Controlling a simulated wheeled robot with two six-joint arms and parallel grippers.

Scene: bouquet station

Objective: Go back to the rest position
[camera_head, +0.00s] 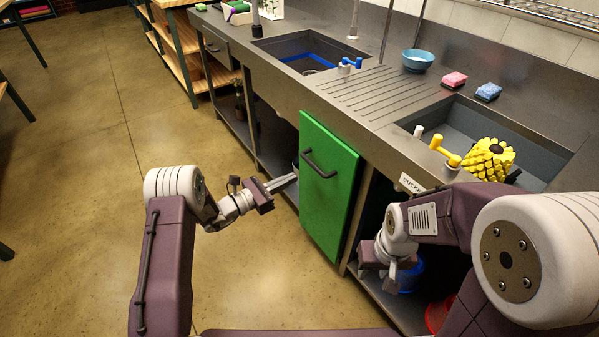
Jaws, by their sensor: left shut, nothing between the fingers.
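My left gripper (284,183) is shut and empty. It is held out to the right over the floor, its fingertips close to the left side of the green cabinet door (327,185). From this view I cannot tell whether they touch anything. My right arm comes in from the lower right.
The steel counter (352,88) has two sinks. A blue bucket (411,276) sits in the lower bay.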

